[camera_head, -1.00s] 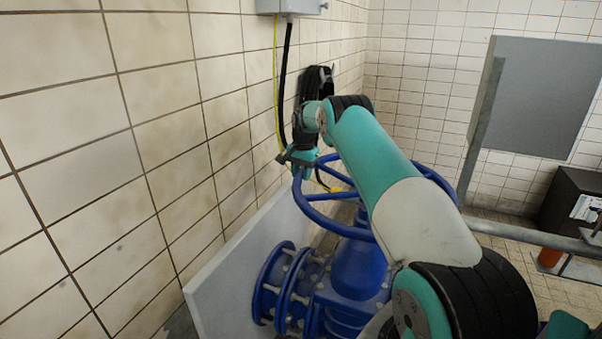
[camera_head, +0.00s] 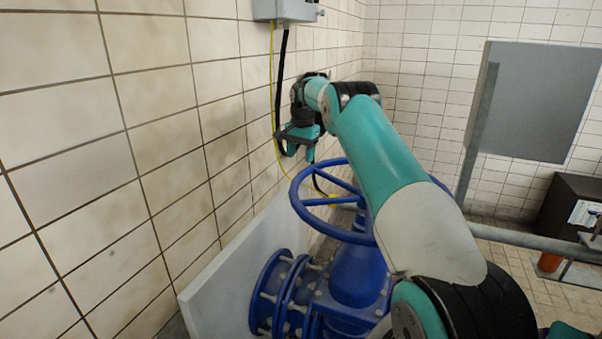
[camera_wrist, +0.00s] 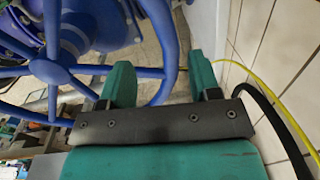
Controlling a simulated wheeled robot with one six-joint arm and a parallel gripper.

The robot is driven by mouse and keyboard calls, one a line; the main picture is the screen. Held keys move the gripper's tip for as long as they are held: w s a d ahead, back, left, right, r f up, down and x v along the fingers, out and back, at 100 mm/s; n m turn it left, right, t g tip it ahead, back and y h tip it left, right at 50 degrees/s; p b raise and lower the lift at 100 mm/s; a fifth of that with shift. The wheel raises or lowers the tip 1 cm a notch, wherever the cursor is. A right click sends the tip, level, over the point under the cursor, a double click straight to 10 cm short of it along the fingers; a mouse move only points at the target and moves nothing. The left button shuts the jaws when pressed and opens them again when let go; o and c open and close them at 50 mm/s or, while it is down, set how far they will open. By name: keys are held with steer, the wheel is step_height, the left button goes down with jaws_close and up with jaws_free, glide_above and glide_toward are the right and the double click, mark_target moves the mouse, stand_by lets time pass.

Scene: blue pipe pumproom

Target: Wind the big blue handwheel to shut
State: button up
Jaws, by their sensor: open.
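The big blue handwheel (camera_head: 309,207) lies roughly level on top of a blue valve body (camera_head: 358,275); my arm hides its right part. My gripper (camera_head: 297,154) is just above and beyond the wheel's far-left rim, apart from it in the head view. In the wrist view my gripper (camera_wrist: 158,80) is open, its two teal fingers spread. There the handwheel (camera_wrist: 57,72) shows its hub and spokes at the left, and its rim passes behind the gap between the fingers. Nothing is held between the fingers.
A tiled wall (camera_head: 150,150) stands close on the left, with a grey box (camera_head: 287,10) and hanging black and yellow cables (camera_head: 279,85). A grey panel (camera_head: 535,100) stands at the back right. A grey pipe (camera_head: 520,238) runs behind the valve.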

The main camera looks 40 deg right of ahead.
step_height(320, 180, up, 9)
steer(key=p, duration=0.3)
steer(key=shift+s+p, duration=0.3)
steer(key=shift+s, duration=0.1)
